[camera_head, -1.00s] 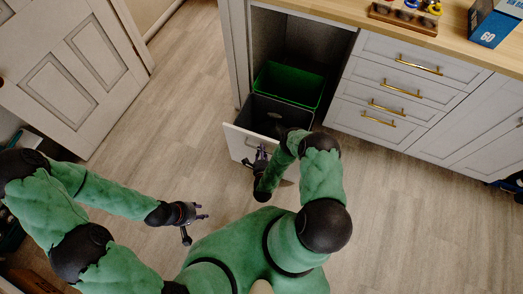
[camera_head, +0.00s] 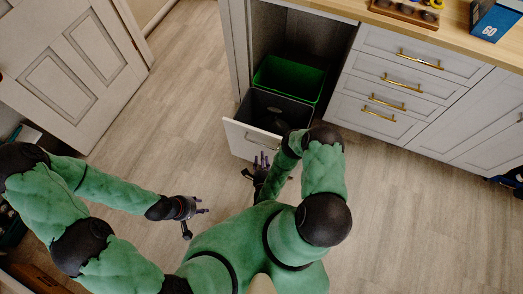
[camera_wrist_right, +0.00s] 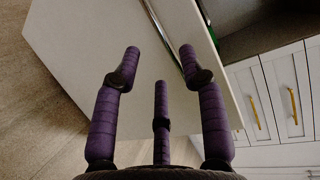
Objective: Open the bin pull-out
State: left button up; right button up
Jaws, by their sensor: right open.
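The bin pull-out is drawn out of the cabinet. Its pale front panel (camera_head: 240,139) faces me, and a dark grey bin (camera_head: 262,104) and a green bin (camera_head: 290,78) stand behind it. The panel (camera_wrist_right: 88,48) fills the upper left of the right wrist view, with a metal bar handle (camera_wrist_right: 168,40) along it. My right gripper (camera_head: 262,161) is open and empty just in front of the panel. Its three purple fingers (camera_wrist_right: 160,70) are spread in the wrist view. My left gripper (camera_head: 203,208) is empty, with its fingers apart, over the floor to the left, away from the pull-out.
Drawers with brass handles (camera_head: 394,85) stand right of the pull-out, under a wooden countertop (camera_head: 455,45). A blue box (camera_head: 494,20) and a wooden tray (camera_head: 405,13) are on it. A white door (camera_head: 70,70) is at the left. The floor between is clear.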

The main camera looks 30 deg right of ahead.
jog(key=shift+v, duration=1.95)
